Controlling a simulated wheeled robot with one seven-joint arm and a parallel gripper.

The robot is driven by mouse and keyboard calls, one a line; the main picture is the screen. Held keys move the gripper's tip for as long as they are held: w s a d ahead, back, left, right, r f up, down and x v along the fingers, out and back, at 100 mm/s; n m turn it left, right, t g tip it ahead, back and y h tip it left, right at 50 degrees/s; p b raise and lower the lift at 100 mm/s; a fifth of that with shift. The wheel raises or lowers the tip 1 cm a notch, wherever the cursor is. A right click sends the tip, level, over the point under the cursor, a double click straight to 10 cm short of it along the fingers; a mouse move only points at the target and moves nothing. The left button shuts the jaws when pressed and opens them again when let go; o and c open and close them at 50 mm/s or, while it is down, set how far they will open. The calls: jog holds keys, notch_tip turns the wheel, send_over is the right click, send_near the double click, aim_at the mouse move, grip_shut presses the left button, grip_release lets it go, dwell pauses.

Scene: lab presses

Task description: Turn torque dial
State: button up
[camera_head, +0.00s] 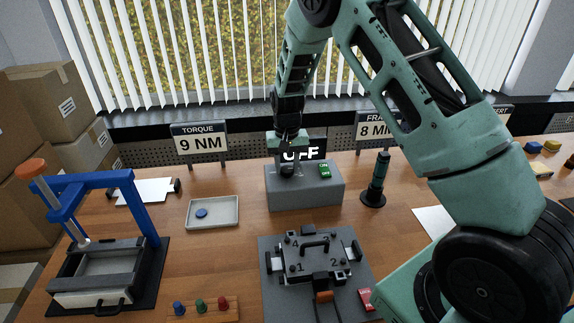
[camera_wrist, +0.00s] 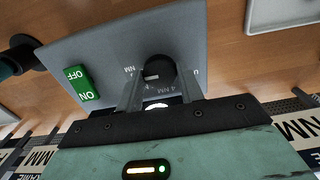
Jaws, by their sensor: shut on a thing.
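The torque dial is a small dark round knob (camera_wrist: 158,72) on top of a grey box (camera_head: 318,192). In the head view my gripper (camera_head: 288,168) is over the left part of the box and hides the knob. In the wrist view the fingers of my gripper (camera_wrist: 150,92) are closed around the knob from both sides. White NM markings show around the knob, with "4 NM" partly readable beside the fingers. A green ON/OFF switch (camera_head: 325,171) is on the box; it also shows in the wrist view (camera_wrist: 78,84). A sign (camera_head: 200,142) reads "TORQUE 9 NM".
A display behind the box reads "OFF", partly covered by my gripper. A grey tray (camera_head: 226,222) with a blue disc is to the left. A black-and-green tool (camera_head: 376,180) stands at the right. A clamp fixture (camera_head: 270,246) is in front, a blue press (camera_head: 150,215) at far left.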

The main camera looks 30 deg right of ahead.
aim_at(287, 169)
jog(key=shift+w+r, duration=0.1)
dwell(0.3)
jog(key=o, duration=0.7)
notch_tip(287, 169, up, 17)
jog(key=b, duration=0.3)
jog(key=shift+r, duration=0.15)
jog(key=s+a+n+y, duration=0.1)
jog(key=s+a+n, duration=0.5)
jog(key=s+a, duration=1.1)
jog(key=s+a+f+n, duration=0.1)
jog(key=s+n, duration=0.1)
jog(key=s, duration=0.4)
jog(key=s+a+f+n, duration=0.2)
jog(key=s, duration=0.4)
jog(key=s+a+f+n, duration=0.1)
jog(key=s+a+n, duration=0.1)
jog(key=s, duration=0.4)
jog(key=shift+s+a+f, duration=0.2)
jog(key=shift+s, duration=0.2)
